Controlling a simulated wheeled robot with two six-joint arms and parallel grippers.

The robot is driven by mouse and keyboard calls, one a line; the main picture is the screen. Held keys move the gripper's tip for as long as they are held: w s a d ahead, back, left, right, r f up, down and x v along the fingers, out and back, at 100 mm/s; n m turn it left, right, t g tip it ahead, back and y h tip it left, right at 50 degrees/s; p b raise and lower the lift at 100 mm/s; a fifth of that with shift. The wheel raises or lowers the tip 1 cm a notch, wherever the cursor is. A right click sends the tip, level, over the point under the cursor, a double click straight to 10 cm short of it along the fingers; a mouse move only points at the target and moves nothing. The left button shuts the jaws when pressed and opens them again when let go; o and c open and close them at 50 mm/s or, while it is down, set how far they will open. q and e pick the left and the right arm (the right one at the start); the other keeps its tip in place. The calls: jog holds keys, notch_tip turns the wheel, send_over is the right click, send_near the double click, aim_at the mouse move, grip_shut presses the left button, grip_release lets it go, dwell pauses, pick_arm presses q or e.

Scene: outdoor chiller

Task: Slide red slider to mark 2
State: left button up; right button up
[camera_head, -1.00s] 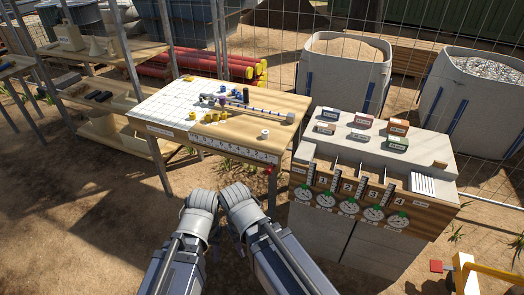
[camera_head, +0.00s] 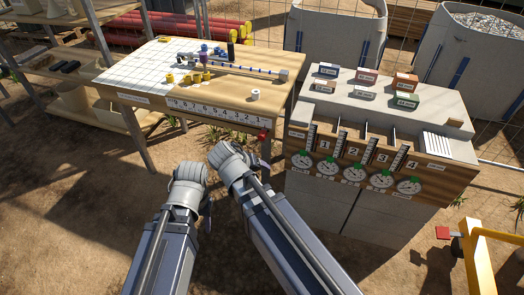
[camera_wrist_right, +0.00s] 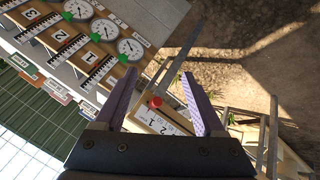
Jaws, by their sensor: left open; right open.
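The red slider (camera_head: 262,136) is a small red knob at the right end of a white numbered scale strip (camera_head: 215,112) on the table's front edge. In the right wrist view the red knob (camera_wrist_right: 156,101) appears between my open fingers, beside a plate with numbers including 1 and 2. Its exact mark is too small to tell. My right gripper (camera_head: 228,152) is open and empty, in front of and a little left of and below the slider in the head view. My left gripper (camera_head: 190,176) is open and empty, further left and lower.
The wooden table (camera_head: 225,90) carries yellow, blue and purple pieces, a rod and a white cylinder (camera_head: 254,95). To its right stands a block counter with dials (camera_head: 328,165) and numbered slots. A yellow frame (camera_head: 482,262) is at lower right. Bare ground lies before the table.

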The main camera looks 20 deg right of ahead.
jog(key=w+d+f+m+t+h+b, duration=0.4)
jog(key=w+f+b, duration=0.3)
jog(key=w+b, duration=0.4)
jog(key=t+b, duration=0.5)
jog(key=b, duration=0.7)
send_near(261, 138)
jog(key=w+d+f, duration=0.2)
jog(key=d, duration=0.1)
jog(key=shift+w+a+r+n+t+b, duration=0.15)
jog(key=shift+w+n+t, duration=0.05)
jog(key=shift+w+t, duration=0.15)
jog(key=shift+w+a+r+n+t+b, duration=0.1)
jog(key=shift+w+a+n+t+b, duration=0.1)
jog(key=shift+w+t, duration=0.15)
jog(key=shift+r, duration=0.1)
jog(key=x, duration=0.7)
jog(key=shift+w+d, duration=0.25)
jog(key=shift+d, duration=0.05)
grip_shut()
